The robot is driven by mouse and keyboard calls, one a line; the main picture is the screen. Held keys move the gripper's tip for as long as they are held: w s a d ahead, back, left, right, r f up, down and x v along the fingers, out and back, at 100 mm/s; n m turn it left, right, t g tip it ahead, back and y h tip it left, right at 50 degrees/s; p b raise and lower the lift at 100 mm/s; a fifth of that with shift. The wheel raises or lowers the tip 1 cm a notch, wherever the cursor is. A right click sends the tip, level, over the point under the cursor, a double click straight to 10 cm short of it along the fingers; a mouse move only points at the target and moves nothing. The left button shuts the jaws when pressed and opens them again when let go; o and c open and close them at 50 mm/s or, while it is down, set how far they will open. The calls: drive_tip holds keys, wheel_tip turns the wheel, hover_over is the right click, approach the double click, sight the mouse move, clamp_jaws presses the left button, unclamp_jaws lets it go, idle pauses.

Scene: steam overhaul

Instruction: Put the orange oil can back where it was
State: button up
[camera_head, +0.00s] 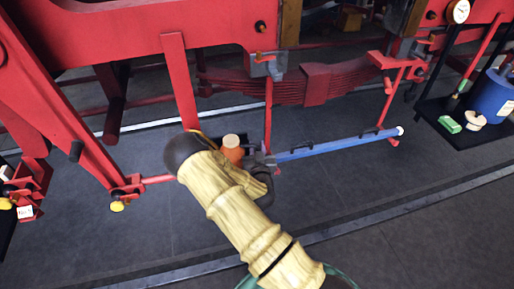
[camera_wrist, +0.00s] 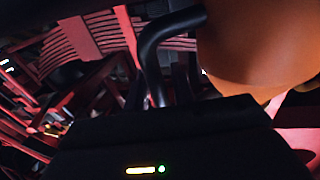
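The orange oil can (camera_head: 232,155) shows in the head view just beyond the end of my arm, with a pale round top; my arm hides much of it. In the wrist view, its rounded orange body (camera_wrist: 265,45) fills the upper right, close to the camera. A black curved handle or spout (camera_wrist: 160,40) runs from beside it down behind the dark gripper housing. My gripper (camera_head: 263,160) is right beside the can and appears shut on it, with no support visible below the can. The fingertips are hidden in the wrist view.
The red locomotive frame (camera_head: 150,35) and leaf spring (camera_head: 317,85) stand behind. A long blue bar (camera_head: 340,143) extends right from near my gripper. At right, a black shelf (camera_head: 452,130) holds a blue container (camera_head: 490,95) and a green block (camera_head: 449,124). The front floor is clear.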

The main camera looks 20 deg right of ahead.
drive_tip(key=shift+o, duration=0.8)
drive_tip(key=shift+d, duration=0.1)
drive_tip(key=shift+r, duration=0.2)
drive_tip(key=shift+s+f, duration=0.15)
drive_tip(key=shift+s, duration=0.1)
drive_tip(key=s+a+b, duration=0.2)
drive_tip(key=s+b, duration=0.1)
drive_tip(key=s, duration=0.8)
drive_tip(key=shift+s+a, duration=0.15)
drive_tip(key=shift+a, duration=0.05)
